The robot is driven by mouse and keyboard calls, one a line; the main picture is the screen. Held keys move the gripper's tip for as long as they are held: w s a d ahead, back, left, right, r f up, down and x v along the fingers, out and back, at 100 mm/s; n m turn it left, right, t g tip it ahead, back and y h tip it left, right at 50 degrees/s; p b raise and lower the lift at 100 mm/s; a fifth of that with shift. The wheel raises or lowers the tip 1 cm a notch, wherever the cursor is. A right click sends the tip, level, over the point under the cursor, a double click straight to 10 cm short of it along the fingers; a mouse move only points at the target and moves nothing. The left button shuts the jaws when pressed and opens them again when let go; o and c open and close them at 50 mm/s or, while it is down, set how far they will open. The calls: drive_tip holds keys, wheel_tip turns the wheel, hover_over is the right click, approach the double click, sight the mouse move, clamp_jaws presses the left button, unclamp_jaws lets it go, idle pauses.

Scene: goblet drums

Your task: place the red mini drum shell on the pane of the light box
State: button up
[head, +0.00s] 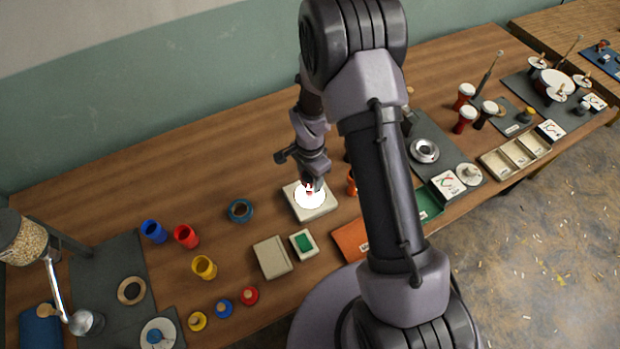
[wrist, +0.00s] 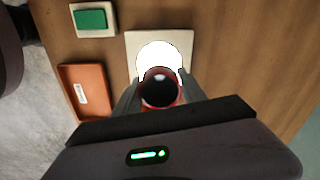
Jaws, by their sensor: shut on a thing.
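The light box (head: 325,210) is a pale square box on the wooden table, with a round, brightly glowing white pane (head: 303,201). In the wrist view the light box (wrist: 135,45) lies beyond my gripper, its pane (wrist: 158,52) partly covered. My gripper (head: 310,185) is over the pane and shut on a red mini drum shell (wrist: 178,101). In the wrist view I look into the shell's dark round opening, with red around it, between the fingers (wrist: 160,92). In the head view only a speck of red shows against the glow. I cannot tell whether the shell touches the pane.
A green-topped box (head: 303,243), a grey box (head: 272,257) and an orange tray (head: 351,240) lie near the light box. A blue ring (head: 239,210) is to its left. Blue (head: 154,231), red (head: 187,236) and yellow (head: 204,267) cups stand farther left. Table behind the box is clear.

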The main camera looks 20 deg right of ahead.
drive_tip(key=shift+s, duration=0.1)
drive_tip(key=shift+f, duration=0.1)
drive_tip(key=o, duration=1.4)
drive_tip(key=s+r+n+t+p, duration=0.2)
drive_tip(key=s+r+n, duration=0.1)
drive_tip(key=r, duration=2.3)
drive_tip(key=s+a+r+n+t, duration=0.1)
drive_tip(key=s+r+n, duration=0.1)
drive_tip(key=s+r, duration=0.2)
drive_tip(key=s+a+r+n+t+y, duration=0.1)
drive_tip(key=s+r+n, duration=0.1)
drive_tip(key=s, duration=0.5)
drive_tip(key=s+a+r+n+t+y, duration=0.1)
drive_tip(key=s+a+r, duration=0.1)
drive_tip(key=s+r, duration=0.3)
drive_tip(key=shift+s+r+n+t, duration=0.3)
drive_tip(key=shift+s+n+t, duration=0.1)
drive_tip(key=shift+s, duration=0.25)
